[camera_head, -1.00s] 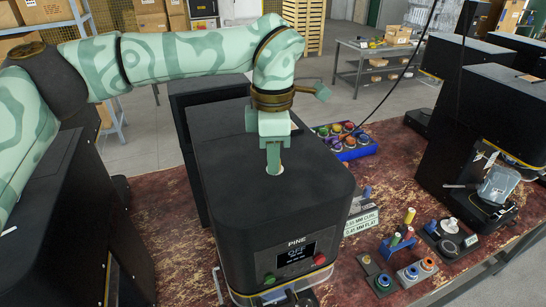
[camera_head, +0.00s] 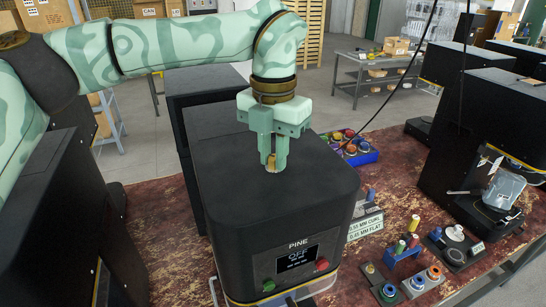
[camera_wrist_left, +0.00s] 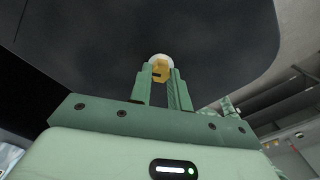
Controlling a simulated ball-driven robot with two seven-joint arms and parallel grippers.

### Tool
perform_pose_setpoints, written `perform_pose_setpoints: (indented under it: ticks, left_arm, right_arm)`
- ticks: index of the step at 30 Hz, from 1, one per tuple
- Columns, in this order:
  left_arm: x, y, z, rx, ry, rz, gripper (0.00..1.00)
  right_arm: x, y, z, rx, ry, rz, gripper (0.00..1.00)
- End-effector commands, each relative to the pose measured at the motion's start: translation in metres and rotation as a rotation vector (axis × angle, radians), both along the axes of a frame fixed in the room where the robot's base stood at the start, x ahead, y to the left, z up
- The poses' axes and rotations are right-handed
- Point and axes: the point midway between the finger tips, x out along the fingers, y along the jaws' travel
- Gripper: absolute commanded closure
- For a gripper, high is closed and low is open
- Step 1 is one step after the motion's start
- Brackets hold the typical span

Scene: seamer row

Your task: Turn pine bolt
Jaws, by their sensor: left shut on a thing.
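The black PINE machine (camera_head: 290,215) stands in the middle of the head view, with its screen reading OFF. A small brass bolt (camera_head: 272,163) sits on its top surface. In the left wrist view the bolt (camera_wrist_left: 160,69) shows a dark slot and a pale ring around its base. My left gripper (camera_head: 272,167) points straight down over the machine top. Its two fingers are shut on the bolt, one on each side, and the fingertips partly hide it. My right gripper is not in view.
A green button (camera_head: 269,286) and a red button (camera_head: 322,264) are on the machine's front. A blue tray of coloured rollers (camera_head: 352,147) lies behind it to the right. Several small parts and a sign (camera_head: 363,223) stand on the worn red bench (camera_head: 165,240). Another black machine (camera_head: 465,120) stands at right.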

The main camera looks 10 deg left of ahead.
Motion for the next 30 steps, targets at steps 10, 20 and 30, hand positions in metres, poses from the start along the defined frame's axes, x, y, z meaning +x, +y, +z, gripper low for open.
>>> perform_pose_setpoints:
  ticks: [10, 20, 30]
  left_arm:
    - [0.001, -0.002, 0.000, -0.003, -0.005, 0.329, 1.00]
    - [0.001, -0.003, 0.000, -0.003, -0.005, 0.641, 1.00]
    - [0.001, -0.003, 0.001, -0.004, -0.005, 0.912, 1.00]
  right_arm:
    - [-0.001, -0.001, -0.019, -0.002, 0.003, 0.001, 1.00]
    - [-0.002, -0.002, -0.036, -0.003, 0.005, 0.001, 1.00]
    - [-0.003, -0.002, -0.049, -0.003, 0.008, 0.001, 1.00]
